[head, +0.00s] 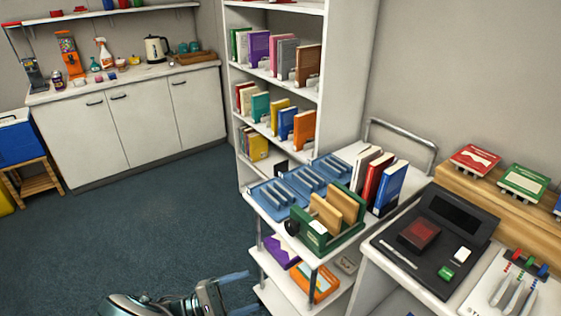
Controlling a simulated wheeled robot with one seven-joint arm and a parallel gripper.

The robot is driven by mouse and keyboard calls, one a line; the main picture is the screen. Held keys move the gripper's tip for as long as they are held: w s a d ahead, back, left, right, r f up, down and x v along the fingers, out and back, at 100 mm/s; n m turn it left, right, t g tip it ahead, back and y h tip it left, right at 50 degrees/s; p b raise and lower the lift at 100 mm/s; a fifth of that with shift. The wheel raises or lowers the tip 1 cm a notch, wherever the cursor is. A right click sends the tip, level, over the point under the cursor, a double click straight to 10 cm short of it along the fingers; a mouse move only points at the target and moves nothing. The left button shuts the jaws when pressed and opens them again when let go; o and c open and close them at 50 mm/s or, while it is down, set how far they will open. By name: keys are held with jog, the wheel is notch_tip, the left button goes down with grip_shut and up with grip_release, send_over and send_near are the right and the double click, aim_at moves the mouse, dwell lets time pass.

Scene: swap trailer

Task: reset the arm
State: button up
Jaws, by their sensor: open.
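My gripper (241,293) is at the bottom of the head view, low in front of the white cart. Its two fingers point right, spread apart, with nothing visible between them. My arm's last links show to its left along the bottom edge; the rest of the arm is out of view. The gripper appears beside the cart's lower shelf (284,289); whether it touches the cart cannot be told.
The cart carries blue slotted trays (268,193), a green holder (313,239) and upright books (376,181). A bookshelf (331,75) stands behind it. A counter (432,290) with a black device is at right. Open blue carpet (130,225) lies left.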

jog(key=d+r+m+g+y, duration=0.5)
jog(key=d+r+g+y, duration=0.45)
jog(key=d, duration=0.55)
jog(key=s+d+r+m+t+y, duration=0.5)
jog(key=s+d+r+t+y, duration=0.2)
jog(key=s+d+r+y, duration=0.2)
jog(key=shift+d+r+m+y, duration=0.2)
jog(key=shift+r+m+y, duration=0.25)
jog(key=shift+r, duration=0.6)
jog(key=shift+s, duration=0.1)
